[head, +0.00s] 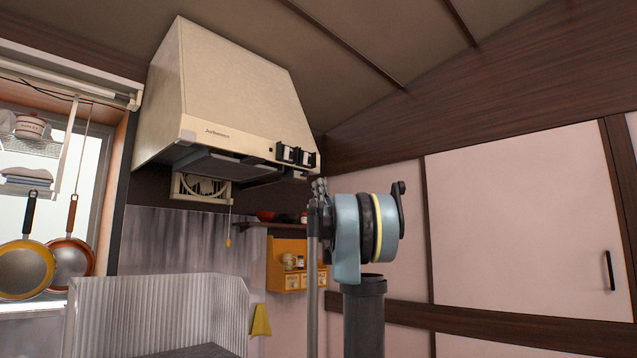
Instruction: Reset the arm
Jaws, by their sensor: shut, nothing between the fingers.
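Part of my own arm (367,240), a pale blue joint with a black band and a yellow ring, stands in the middle right of the head view. It sits on a dark grey upright link (364,320). A thin grey rod runs down along its left side. I cannot make out my gripper or its fingers in this view.
A beige range hood (215,90) hangs at upper left. Below it are a corrugated metal splash guard (160,310) and an orange wall shelf (286,265). Two pans (25,268) hang by the window. Pale cupboard doors (520,220) line the right. Space before them looks open.

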